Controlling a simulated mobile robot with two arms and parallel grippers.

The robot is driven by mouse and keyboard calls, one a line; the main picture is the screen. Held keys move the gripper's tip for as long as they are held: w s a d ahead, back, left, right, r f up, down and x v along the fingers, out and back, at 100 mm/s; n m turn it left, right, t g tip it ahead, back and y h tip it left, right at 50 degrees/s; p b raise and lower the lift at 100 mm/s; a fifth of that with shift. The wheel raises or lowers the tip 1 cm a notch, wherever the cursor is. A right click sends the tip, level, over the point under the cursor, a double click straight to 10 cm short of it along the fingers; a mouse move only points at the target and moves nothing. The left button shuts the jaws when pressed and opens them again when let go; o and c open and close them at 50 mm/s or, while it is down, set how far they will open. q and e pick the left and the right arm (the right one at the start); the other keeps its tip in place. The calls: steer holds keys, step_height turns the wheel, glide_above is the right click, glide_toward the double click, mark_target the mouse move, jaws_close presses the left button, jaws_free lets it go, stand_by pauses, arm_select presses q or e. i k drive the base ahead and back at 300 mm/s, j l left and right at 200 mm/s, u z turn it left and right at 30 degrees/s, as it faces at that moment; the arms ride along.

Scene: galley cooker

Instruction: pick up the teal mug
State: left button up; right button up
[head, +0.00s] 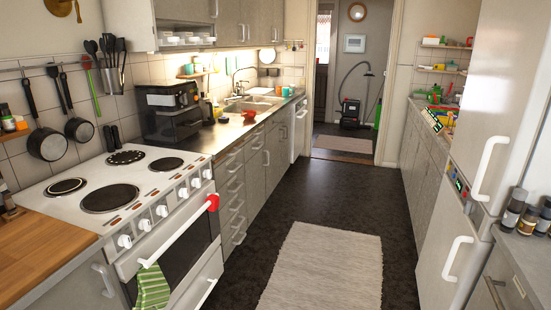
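A small teal cup-like thing (188,69) stands on a small wooden wall shelf (194,75) above the left counter, behind the black appliance. It is far off and too small for me to make out a handle. I cannot tell for sure which small thing is the teal mug. Neither of my grippers shows in the head view.
The white cooker (75,205) stands at the near left, with a green striped towel on its oven handle. A black appliance (165,115) stands beyond it. The dark floor (320,180) is clear, with a pale rug (325,265). The fridge (490,110) stands right.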

mark_target(285, 91)
steer(key=i+l+z, duration=0.2)
steer(key=i+z, duration=0.15)
steer(key=i, duration=0.75)
steer(key=i+j+z, duration=0.1)
steer(key=i+z, duration=0.25)
steer(key=i, duration=0.75)
steer(key=i+u, duration=0.1)
steer(key=i, duration=0.75)
steer(key=i+l+u, duration=0.1)
steer(key=i, duration=0.7)
steer(key=i+l, duration=0.1)
steer(key=i, duration=0.75)
steer(key=i+u, duration=0.4)
steer(key=i, duration=1.55)
